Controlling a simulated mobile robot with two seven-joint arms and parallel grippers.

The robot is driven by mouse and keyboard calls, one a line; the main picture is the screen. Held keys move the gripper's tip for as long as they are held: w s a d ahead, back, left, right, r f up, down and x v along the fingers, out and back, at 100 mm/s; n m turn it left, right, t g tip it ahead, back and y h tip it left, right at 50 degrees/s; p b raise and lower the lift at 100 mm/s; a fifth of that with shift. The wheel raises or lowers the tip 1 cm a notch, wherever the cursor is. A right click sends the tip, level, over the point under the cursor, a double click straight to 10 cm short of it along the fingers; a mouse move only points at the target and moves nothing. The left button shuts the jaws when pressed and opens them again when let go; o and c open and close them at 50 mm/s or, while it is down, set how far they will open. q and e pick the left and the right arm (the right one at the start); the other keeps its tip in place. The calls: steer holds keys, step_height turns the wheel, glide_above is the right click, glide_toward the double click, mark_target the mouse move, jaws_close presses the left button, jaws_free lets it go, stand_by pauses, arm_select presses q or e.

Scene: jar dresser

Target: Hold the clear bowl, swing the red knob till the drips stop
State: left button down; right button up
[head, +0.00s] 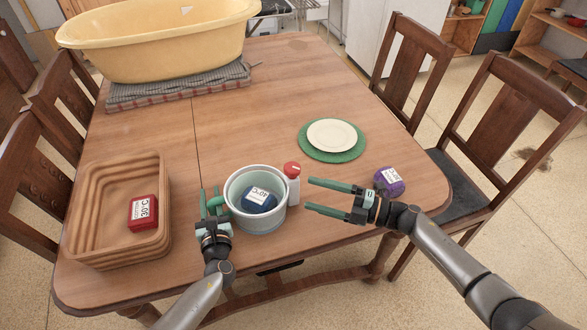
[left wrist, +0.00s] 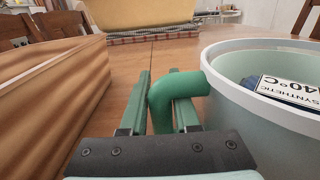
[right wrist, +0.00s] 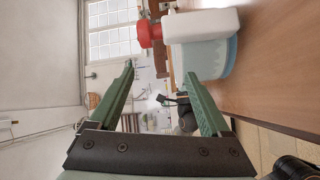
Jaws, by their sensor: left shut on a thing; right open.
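The pale bowl (head: 235,217) with a light rim stands upright near the table's front edge, a blue block labelled 40°C (head: 259,200) inside it. A white upright part (head: 293,190) with a red knob (head: 292,168) stands at its right side; the knob also shows in the right wrist view (right wrist: 150,33). My left gripper (head: 213,198) is shut on the bowl's green handle (left wrist: 170,95), at the bowl's left. My right gripper (head: 310,194) is open and empty, its fingers pointing left, just right of the white part. No drips can be made out.
A wooden tray (head: 88,240) with a red block (head: 143,212) lies at left. A purple block (head: 389,181) sits near my right wrist. A plate (head: 332,135) on a green mat and a yellow tub (head: 160,45) are farther back. The table's centre is clear.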

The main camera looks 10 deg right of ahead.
mark_target(299, 173)
steer(key=w+a+n+t+h, duration=0.1)
steer(key=w+n, duration=0.1)
steer(key=n, duration=0.3)
steer(key=w+a+r+n+t+h, duration=0.1)
steer(key=w+a+n+t, duration=0.1)
steer(key=n, duration=0.4)
steer(key=w+a+n+t+h, duration=0.1)
steer(key=w+a+n+t, duration=0.1)
steer(key=n, duration=0.3)
steer(key=shift+w+a+r+h, duration=0.15)
steer(key=shift+w+r+h, duration=0.15)
steer(key=shift+w, duration=0.2)
steer(key=shift+n, duration=0.3)
jaws_close()
